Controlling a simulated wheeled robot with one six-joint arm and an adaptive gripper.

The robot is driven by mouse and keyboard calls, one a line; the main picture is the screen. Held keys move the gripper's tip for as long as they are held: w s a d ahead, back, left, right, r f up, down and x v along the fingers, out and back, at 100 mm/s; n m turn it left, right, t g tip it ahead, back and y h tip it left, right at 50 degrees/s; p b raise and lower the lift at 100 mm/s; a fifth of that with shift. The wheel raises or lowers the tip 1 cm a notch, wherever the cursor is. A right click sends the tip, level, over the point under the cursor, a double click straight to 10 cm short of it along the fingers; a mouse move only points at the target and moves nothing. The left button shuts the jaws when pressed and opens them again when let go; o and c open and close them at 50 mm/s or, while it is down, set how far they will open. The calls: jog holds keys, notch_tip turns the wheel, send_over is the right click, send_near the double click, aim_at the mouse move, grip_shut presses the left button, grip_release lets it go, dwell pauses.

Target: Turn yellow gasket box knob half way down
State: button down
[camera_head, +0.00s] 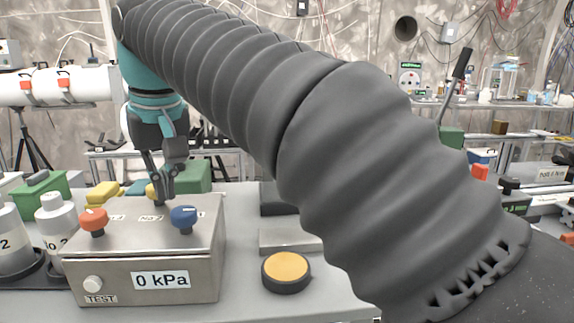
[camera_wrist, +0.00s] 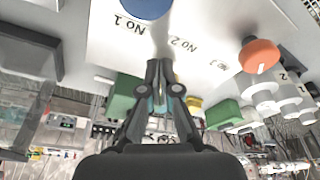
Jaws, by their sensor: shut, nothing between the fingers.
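The gasket box (camera_head: 205,240) is a brushed-metal box on the table at lower left in the head view, with a "0 kPa" display (camera_head: 161,280). Its top (camera_wrist: 215,25) also fills the upper part of the wrist view. The orange-red knob (camera_head: 94,221) is at left and the blue knob (camera_head: 184,218) at right. My gripper (camera_head: 160,202) points down at the yellow knob, shut and empty. In the wrist view its fingertips (camera_wrist: 165,66) meet; contact with the knob cannot be told.
A white TEST button (camera_head: 93,284) is on the box front. A round yellow-topped button (camera_head: 287,267) stands right of the box. Grey-white cylinders (camera_head: 57,228) stand left, green boxes (camera_head: 45,187) behind. My arm hides much of the table's right side.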

jog(key=shift+s+a+p, duration=0.4)
jog(key=shift+a+p, duration=0.2)
jog(key=shift+p, duration=0.45)
jog(key=shift+a, duration=0.25)
jog(key=shift+s, duration=0.25)
jog(key=shift+s+d, duration=0.1)
jog(key=shift+s, duration=0.1)
jog(key=shift+w+a+v, duration=0.15)
jog(key=shift+w+v, duration=0.05)
jog(key=shift+v, duration=0.75)
jog(key=shift+w+a+v, duration=0.1)
jog(key=shift+w+v, duration=0.05)
jog(key=shift+v, duration=0.85)
jog(key=shift+w+a+v, duration=0.15)
jog(key=shift+w+v, duration=0.05)
jog(key=shift+v, duration=0.75)
jog(key=shift+r, duration=0.2)
